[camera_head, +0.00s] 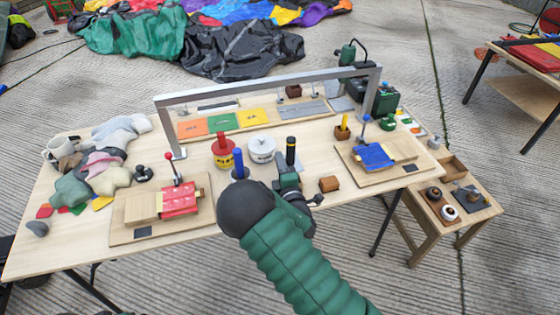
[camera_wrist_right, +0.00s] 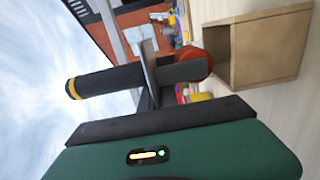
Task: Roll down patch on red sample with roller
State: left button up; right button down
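The red sample (camera_head: 180,201) lies on a wooden board (camera_head: 125,228) at the left front of the table. A lever with a red knob (camera_head: 172,158) stands at its back edge. A patch on the sample is too small to make out. My right gripper (camera_head: 288,182) is right of the red sample, above the table. It appears shut on the roller, whose black handle with a yellow band (camera_head: 291,150) points up. In the right wrist view the handle (camera_wrist_right: 100,82) runs to the fingers, and a reddish round end (camera_wrist_right: 197,63) shows beyond them. My left gripper is out of view.
An open brown holder (camera_head: 329,184) sits just right of my gripper. A blue-handled tool (camera_head: 238,160), a red-and-yellow pot (camera_head: 223,150) and a white pot (camera_head: 262,149) stand behind my arm. A blue sample (camera_head: 375,156) lies right. A grey metal frame (camera_head: 270,85) spans the table's back.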

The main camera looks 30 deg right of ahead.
jog(key=shift+f, duration=0.3)
jog(key=shift+d+f+b, duration=0.3)
jog(key=shift+f+b, duration=0.3)
jog(key=shift+b, duration=0.05)
jog(key=shift+a, duration=0.1)
jog(key=shift+f, duration=0.1)
jog(key=shift+f+b, duration=1.05)
jog(key=shift+f, duration=0.1)
jog(key=shift+f, duration=0.1)
